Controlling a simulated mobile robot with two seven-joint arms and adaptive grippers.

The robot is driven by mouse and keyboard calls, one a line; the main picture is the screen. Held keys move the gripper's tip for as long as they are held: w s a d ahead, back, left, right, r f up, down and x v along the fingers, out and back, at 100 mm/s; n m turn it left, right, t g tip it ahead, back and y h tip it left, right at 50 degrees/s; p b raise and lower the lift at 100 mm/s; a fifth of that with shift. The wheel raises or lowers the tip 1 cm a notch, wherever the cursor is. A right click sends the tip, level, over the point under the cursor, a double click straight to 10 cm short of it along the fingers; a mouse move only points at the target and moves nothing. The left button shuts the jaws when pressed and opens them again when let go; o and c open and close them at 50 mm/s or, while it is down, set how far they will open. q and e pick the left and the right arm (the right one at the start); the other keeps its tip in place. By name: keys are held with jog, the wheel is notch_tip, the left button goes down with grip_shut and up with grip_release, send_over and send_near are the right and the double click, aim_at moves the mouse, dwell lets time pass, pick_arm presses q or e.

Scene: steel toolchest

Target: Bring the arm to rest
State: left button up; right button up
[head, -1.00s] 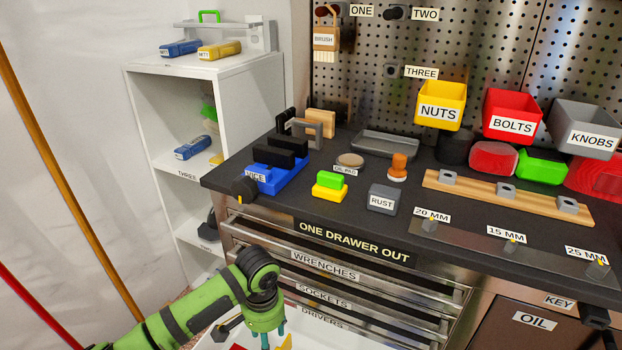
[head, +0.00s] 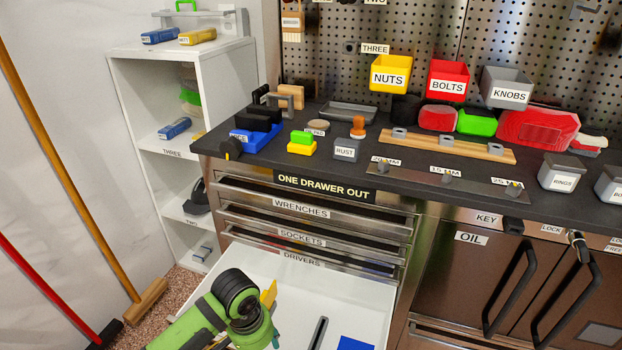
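My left arm, green with black joints, comes in at the bottom of the head view. It is over the front left part of an open white drawer (head: 318,282). Only the teal tip of my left gripper (head: 274,343) shows at the bottom edge, so its opening cannot be made out. In the drawer lie a yellow piece (head: 269,294), a dark elongated tool (head: 318,332) and a blue piece (head: 355,343). My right gripper is not in view.
The steel toolchest has a dark worktop (head: 440,176) with bins, blocks and a wooden rail (head: 445,146). A white shelf unit (head: 185,95) stands left. A brown broom (head: 146,300) and a red-handled one (head: 60,305) lean at the left. Cabinet doors with black handles (head: 510,290) are right.

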pick_arm(q)
jog(key=shift+h, duration=0.5)
jog(key=s, duration=0.1)
jog(key=s+d+f, duration=0.1)
jog(key=s+d, duration=0.1)
jog(key=shift+d+f, duration=0.1)
jog(key=shift+f, duration=0.2)
jog(key=s+a+r+n+t+y, duration=0.2)
jog(key=s+a+n+t, duration=0.1)
jog(key=s+a, duration=1.1)
notch_tip(320, 180, down, 17)
jog(key=s+d+g+p, duration=0.1)
jog(key=s+d+p, duration=0.2)
jog(key=p, duration=0.1)
jog(key=s+a+f+p, duration=0.1)
jog(key=s+f+p, duration=0.1)
jog(key=s+f, duration=0.4)
jog(key=s+a+f+g+p, duration=0.1)
jog(key=s+a+f+p, duration=0.1)
jog(key=s+f, duration=0.4)
jog(key=s, duration=0.4)
jog(key=shift+m+p, duration=0.3)
jog(key=shift+p, duration=0.1)
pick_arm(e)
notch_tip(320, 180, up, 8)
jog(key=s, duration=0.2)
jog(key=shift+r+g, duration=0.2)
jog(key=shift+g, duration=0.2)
